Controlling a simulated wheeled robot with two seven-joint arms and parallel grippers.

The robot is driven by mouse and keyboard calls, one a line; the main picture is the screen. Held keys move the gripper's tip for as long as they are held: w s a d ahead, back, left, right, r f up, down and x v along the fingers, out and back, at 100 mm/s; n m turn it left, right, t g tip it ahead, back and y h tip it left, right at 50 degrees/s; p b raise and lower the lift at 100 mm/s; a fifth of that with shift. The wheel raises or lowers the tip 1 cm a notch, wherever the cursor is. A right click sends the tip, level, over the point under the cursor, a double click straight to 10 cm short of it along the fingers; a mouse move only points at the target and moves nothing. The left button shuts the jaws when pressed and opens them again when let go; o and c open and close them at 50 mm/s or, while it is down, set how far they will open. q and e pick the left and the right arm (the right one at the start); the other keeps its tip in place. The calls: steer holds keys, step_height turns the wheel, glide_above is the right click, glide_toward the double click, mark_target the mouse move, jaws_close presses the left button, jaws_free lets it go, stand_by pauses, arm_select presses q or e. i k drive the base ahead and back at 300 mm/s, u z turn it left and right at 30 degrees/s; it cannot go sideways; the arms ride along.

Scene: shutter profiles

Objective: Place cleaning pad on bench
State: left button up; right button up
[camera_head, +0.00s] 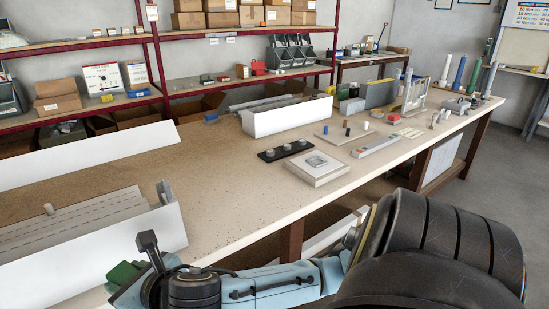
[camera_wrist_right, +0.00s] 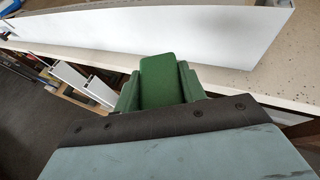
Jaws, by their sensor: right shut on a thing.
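A green block-like pad (camera_wrist_right: 160,78), which I take to be the cleaning pad, shows in the right wrist view. It sits between the green fingers of my right gripper (camera_wrist_right: 160,88), which is shut on it. In the head view my right gripper (camera_head: 125,273) is at the lower left, by the near edge of the bench (camera_head: 235,195); there I cannot tell pad from fingers. The bench has a long speckled beige top, also in the right wrist view (camera_wrist_right: 290,55). The pad appears clear of the bench top. My left gripper is not in view.
White profiles (camera_head: 90,155) lie on the bench's left part, one (camera_head: 95,245) near my right gripper. A white box-like profile (camera_head: 287,117), a black strip with knobs (camera_head: 285,150) and a square plate (camera_head: 317,168) stand further right. The bench middle is clear.

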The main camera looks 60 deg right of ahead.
mark_target(241, 198)
steer(key=z, duration=1.05)
steer(key=i, duration=1)
